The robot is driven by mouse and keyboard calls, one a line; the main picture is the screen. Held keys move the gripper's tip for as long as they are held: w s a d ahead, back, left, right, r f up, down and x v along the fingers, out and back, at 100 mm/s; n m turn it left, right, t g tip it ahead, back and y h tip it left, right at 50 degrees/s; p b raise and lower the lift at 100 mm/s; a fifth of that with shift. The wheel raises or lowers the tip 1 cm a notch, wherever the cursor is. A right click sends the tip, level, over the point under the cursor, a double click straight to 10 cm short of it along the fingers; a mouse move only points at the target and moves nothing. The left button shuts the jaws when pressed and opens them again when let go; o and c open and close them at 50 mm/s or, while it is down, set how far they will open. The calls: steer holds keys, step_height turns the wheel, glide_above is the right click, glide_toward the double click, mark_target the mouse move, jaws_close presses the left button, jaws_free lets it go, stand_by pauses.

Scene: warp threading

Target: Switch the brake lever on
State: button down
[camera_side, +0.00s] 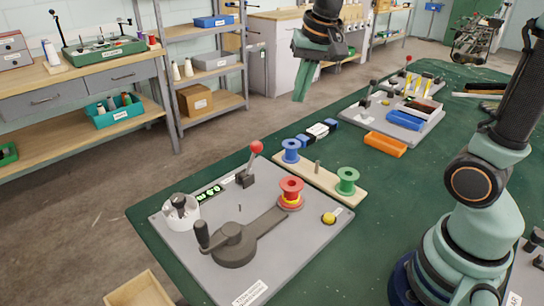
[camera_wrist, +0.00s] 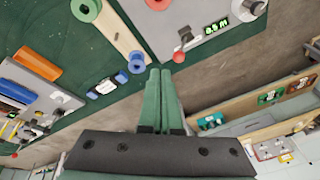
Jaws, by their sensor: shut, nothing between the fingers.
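The brake lever, a dark lever with a red ball knob (camera_side: 256,147), stands on the back edge of the grey board and leans slightly right in the side view. Its red knob (camera_wrist: 179,56) also shows in the wrist view, just beyond and right of my fingertips. My gripper (camera_side: 301,95) is shut and empty, its green fingers pointing down. It hangs in the air above and to the right of the lever in the side view, clear of it. In the wrist view the closed fingers (camera_wrist: 160,78) fill the middle.
The grey board (camera_side: 300,258) also carries a crank (camera_side: 233,243), a red spool (camera_side: 291,190), a white dial unit (camera_side: 180,208) and a green display (camera_side: 208,194). A wooden strip with blue (camera_side: 291,150) and green (camera_side: 346,180) spools lies alongside. An orange tray (camera_side: 385,144) sits further back.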

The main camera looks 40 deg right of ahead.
mark_target(251, 163)
steer(key=w+d+f+m+g, duration=0.1)
steer(key=w+d+f+m, duration=0.1)
steer(key=w+f+m, duration=0.2)
steer(key=w+d+f+m+g, duration=0.1)
steer(key=w+f+m, duration=0.3)
steer(key=w, duration=0.4)
steer(key=shift+w+d+f+m+g, duration=0.15)
steer(key=shift+d+m+g, duration=0.15)
steer(key=shift+d+m, duration=0.35)
steer(key=shift+d, duration=0.15)
steer(key=a+f, duration=0.3)
steer(key=f, duration=0.5)
steer(key=shift+a+f, duration=0.35)
steer(key=shift+a, duration=0.1)
steer(key=shift+a+r+n, duration=0.25)
